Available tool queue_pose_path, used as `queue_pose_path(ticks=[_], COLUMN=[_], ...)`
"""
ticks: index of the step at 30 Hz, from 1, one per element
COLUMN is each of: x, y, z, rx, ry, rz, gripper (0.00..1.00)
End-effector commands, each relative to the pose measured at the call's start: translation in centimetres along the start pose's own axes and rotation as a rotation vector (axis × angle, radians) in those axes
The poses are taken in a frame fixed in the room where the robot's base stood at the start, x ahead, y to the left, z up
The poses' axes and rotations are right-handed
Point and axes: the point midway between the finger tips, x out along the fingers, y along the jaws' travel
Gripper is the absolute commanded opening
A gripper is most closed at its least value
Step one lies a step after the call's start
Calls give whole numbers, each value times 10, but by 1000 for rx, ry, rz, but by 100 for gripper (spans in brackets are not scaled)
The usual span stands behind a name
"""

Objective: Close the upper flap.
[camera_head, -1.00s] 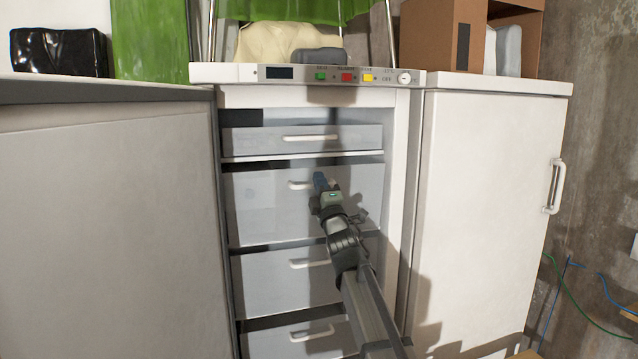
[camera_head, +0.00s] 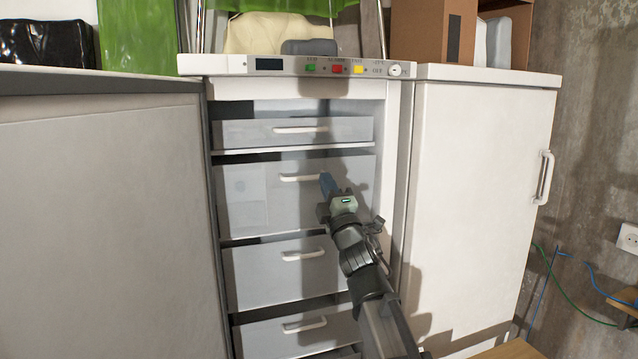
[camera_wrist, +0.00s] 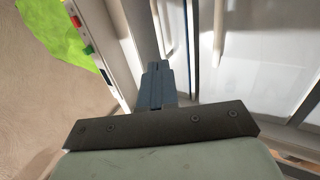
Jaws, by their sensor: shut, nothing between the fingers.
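The upper flap (camera_head: 240,133) is a grey panel with a pale bar handle (camera_head: 300,129), at the top of the white freezer's open compartment. A dark gap shows above its top edge. I cannot tell how far it tilts. My gripper (camera_head: 326,181) has blue fingers, shut and empty. In the head view it appears below the flap, by the right end of the handle (camera_head: 300,178) of the drawer beneath; I see no clear contact. In the wrist view the shut fingers (camera_wrist: 156,70) point toward the freezer front, with the flap's handle (camera_wrist: 156,18) beyond them.
Several grey drawers (camera_head: 240,195) with bar handles stack below the flap. The control panel (camera_head: 215,66) with coloured buttons is above. A closed white cabinet door (camera_head: 480,180) stands to the right, and a large grey-white door (camera_head: 100,220) to the left.

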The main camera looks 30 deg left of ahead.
Motion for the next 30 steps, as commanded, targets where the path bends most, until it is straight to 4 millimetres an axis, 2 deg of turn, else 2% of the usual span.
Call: queue_pose_path(ticks=[9, 16, 23, 30], x=[-19, -36, -47, -52], y=[-67, -99, -108, -94], z=[-4, -8, -9, -8], rx=[36, 174, 483, 893], ry=[-3, -7, -9, 9], rz=[-78, -86, -47, 28], gripper=[0, 0, 0, 0])
